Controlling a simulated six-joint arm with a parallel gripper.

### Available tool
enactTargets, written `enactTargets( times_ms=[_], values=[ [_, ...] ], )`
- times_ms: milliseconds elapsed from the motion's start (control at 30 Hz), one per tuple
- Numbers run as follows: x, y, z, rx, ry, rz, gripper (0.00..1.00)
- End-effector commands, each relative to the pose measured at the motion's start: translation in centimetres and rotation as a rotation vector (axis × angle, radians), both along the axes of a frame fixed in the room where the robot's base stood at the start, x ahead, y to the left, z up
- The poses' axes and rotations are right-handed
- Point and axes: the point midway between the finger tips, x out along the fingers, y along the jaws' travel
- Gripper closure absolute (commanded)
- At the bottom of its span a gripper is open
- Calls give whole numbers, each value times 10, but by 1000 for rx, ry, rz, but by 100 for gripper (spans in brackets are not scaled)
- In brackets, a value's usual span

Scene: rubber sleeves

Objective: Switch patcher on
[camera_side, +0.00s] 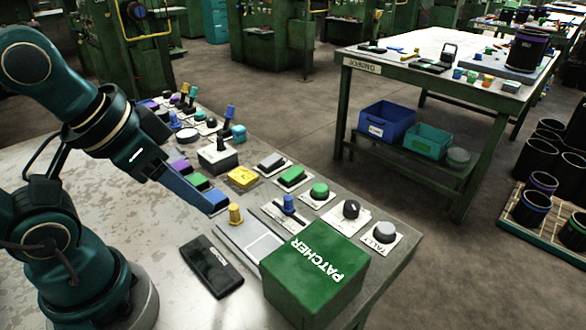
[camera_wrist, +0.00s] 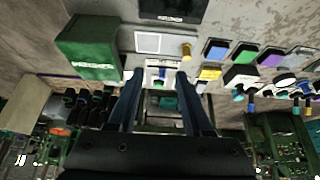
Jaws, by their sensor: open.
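The patcher (camera_side: 315,275) is a green box with white lettering at the front right of the bench; it also shows upper left in the wrist view (camera_wrist: 92,45). Beside it, a blue-knobbed control (camera_side: 288,204) stands on a pale plate; what appears to be this knob (camera_wrist: 162,72) shows between my fingertips in the wrist view. A yellow knob (camera_side: 235,213) stands at the corner of a pale panel. My gripper (camera_side: 214,204) is open and empty, pointing down toward the bench, behind the yellow knob in the side view; its two fingers spread in the wrist view (camera_wrist: 160,76). I cannot tell its exact height.
A black box (camera_side: 212,265) lies left of the patcher. A black dial (camera_side: 351,209), a grey button (camera_side: 384,232), a green button (camera_side: 319,190) and a yellow block (camera_side: 242,177) crowd the bench. More switches and levers run toward the back. The bench's left side is bare.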

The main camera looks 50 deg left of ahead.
Motion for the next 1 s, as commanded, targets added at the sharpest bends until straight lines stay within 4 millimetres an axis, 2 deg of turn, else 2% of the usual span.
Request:
enactTargets(
  times_ms=[67, 167, 200, 367, 600, 800, 1000],
  values=[
    [0, 0, 0, 0, 0, 0, 50],
    [0, 0, 0, 3, 1, -5, 84],
    [-1, 0, 0, 7, 5, -15, 100],
    [14, -2, 25, 19, -44, -51, 100],
    [66, 3, 69, 37, -63, -82, 100],
    [115, 14, 87, 46, -48, -89, 100],
    [162, 30, 89, 48, -22, -83, 100]
  ],
)
